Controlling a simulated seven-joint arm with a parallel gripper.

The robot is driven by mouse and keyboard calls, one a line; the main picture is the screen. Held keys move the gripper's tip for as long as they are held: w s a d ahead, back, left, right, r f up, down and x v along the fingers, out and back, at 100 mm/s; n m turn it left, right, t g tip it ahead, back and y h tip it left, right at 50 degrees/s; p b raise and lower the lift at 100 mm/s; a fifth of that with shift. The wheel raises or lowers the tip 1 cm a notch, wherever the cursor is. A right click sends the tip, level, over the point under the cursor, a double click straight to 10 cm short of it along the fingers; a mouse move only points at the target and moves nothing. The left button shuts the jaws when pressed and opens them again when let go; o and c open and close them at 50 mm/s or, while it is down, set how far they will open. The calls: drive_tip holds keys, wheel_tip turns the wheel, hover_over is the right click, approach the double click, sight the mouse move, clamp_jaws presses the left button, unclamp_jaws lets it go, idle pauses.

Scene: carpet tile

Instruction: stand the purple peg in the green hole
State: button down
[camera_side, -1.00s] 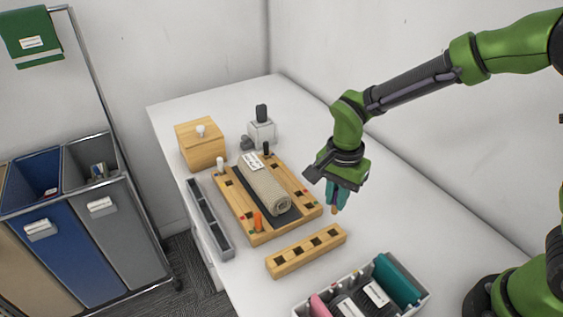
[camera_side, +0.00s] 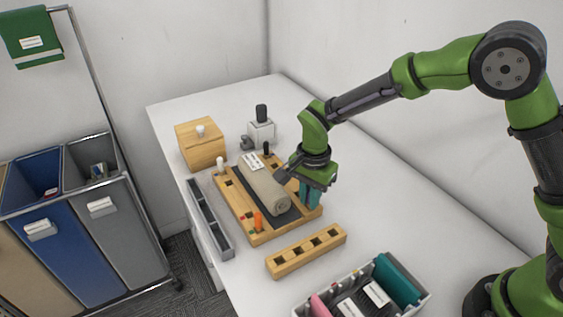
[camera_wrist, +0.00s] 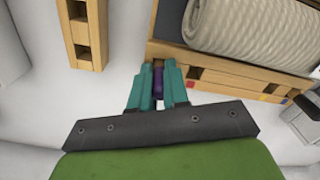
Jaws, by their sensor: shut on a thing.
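My gripper (camera_wrist: 157,85) has teal fingers shut on the purple peg (camera_wrist: 158,86), seen between them in the wrist view. In the side view, my gripper (camera_side: 309,196) is over the right front part of the board (camera_side: 270,235) and hides the peg. A blue mark and a red mark show on the board's edge in the wrist view. Whether the peg touches the board is unclear.
A rolled beige towel (camera_side: 264,184) lies on the board, beside an orange peg (camera_side: 259,222), white peg (camera_side: 220,164) and black peg (camera_side: 266,149). A wooden block with holes (camera_side: 306,251) and an open bin (camera_side: 423,297) stand in front.

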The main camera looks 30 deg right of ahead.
drive_tip(key=shift+f, duration=0.15)
drive_tip(key=c, duration=1.1)
unclamp_jaws()
wheel_tip(320, 180, up, 12)
drive_tip(key=shift+r, duration=0.1)
drive_tip(key=s+d+r+n+t+y, duration=0.1)
drive_tip(key=s+d+r+n+t, duration=0.2)
drive_tip(key=s+d, duration=0.3)
drive_tip(key=s+d+r+n+t+y, duration=0.1)
drive_tip(key=s+d+r+n+t, duration=0.3)
drive_tip(key=s, duration=0.9)
drive_tip(key=d+r+n, duration=0.2)
drive_tip(key=d, duration=0.1)
drive_tip(key=shift+n, duration=0.3)
drive_tip(key=shift+r, duration=0.1)
